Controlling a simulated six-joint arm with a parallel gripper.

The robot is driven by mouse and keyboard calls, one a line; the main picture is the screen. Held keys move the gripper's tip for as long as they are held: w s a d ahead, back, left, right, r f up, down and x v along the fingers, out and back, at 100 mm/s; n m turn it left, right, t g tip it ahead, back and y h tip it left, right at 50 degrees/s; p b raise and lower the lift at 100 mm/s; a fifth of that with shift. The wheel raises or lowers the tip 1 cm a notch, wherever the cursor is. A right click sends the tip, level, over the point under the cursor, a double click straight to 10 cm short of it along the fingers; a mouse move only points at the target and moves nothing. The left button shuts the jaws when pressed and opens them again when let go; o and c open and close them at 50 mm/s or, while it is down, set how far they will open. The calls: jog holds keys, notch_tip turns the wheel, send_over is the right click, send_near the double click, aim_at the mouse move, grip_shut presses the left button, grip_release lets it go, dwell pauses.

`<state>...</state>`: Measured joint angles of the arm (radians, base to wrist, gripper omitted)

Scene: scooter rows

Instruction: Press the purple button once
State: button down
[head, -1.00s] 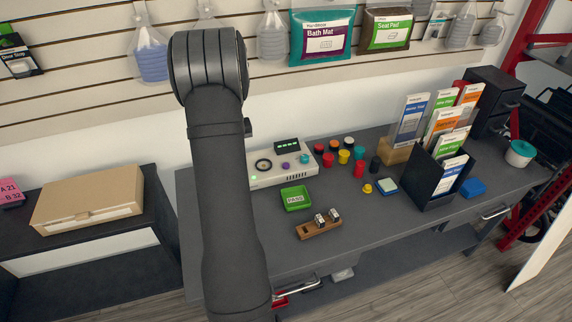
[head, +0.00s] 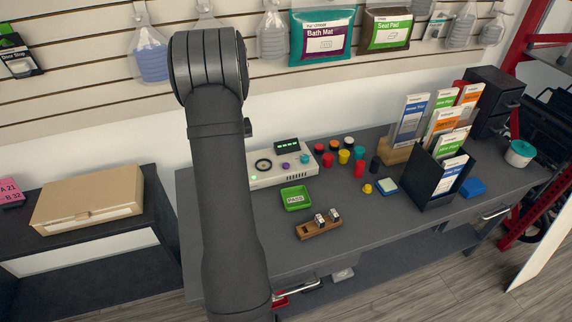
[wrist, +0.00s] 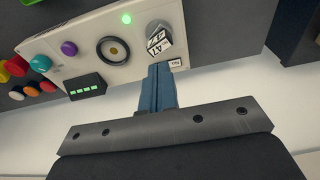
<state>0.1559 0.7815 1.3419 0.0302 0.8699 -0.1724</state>
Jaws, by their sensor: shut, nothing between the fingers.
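The purple button (head: 286,166) sits on the sloped top of a pale control box (head: 290,179), right of a black ring-shaped dial (head: 263,164). In the wrist view the purple button (wrist: 69,48) lies left of the dial, with a teal button beyond it. My gripper (wrist: 161,70) is shut and empty. Its blue fingers show over the box's edge by a grey cylindrical part with a labelled block (wrist: 158,40), to the right of the purple button and apart from it. In the head view my arm hides the gripper and the box's left end.
A teal button (head: 304,158) and a lit display (head: 287,145) are on the box. Several coloured buttons or caps (head: 344,156) stand to its right. A green tray (head: 296,198) and a wooden block (head: 318,229) lie in front. Dark brochure holders (head: 432,190) stand farther right.

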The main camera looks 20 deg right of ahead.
jog(key=shift+d, duration=0.1)
dwell(0.5)
jog(key=n+t+h, duration=0.4)
jog(key=n+h, duration=0.3)
jog(key=n, duration=0.9)
send_over(284, 166)
jog(key=shift+w+r, duration=0.1)
jog(key=shift+r, duration=0.35)
jog(key=shift+f, duration=4.4)
jog(key=shift+f, duration=0.4)
